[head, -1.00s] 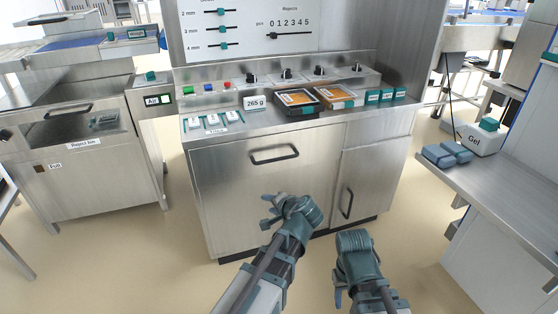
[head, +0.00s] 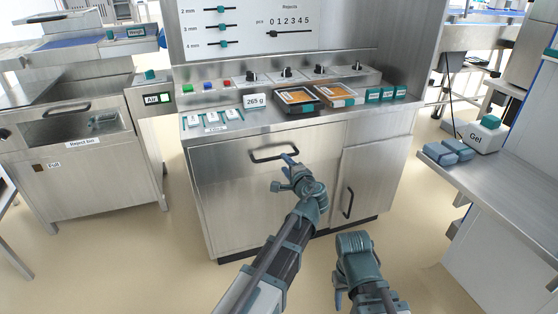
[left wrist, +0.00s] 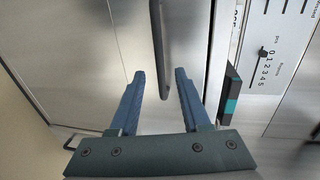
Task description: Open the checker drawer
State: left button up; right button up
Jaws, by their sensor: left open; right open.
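The checker drawer's steel front (head: 230,185) appears closed, flush in the cabinet under the counter. Its dark bar handle (head: 274,153) runs across near the top. My left gripper (head: 282,173) is open just in front of and below the handle, near its right part. In the left wrist view, the handle (left wrist: 159,45) runs upright in the picture, and its lower end shows between the two open fingers (left wrist: 159,78). Neither finger visibly grips it. My right gripper (head: 341,294) hangs low at the bottom of the head view, open and away from the cabinet.
A cabinet door with an upright handle (head: 347,203) is right of the drawer. The counter above holds two trays (head: 296,100), a 265 g display (head: 257,101) and small labelled blocks. A reject bin (head: 84,143) stands left; a side bench (head: 490,185) stands right. The floor between is clear.

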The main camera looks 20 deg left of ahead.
aim_at(279, 157)
pick_arm(q)
jog(key=b+x, duration=0.1)
jog(key=x, duration=0.6)
grip_shut()
dwell(1.4)
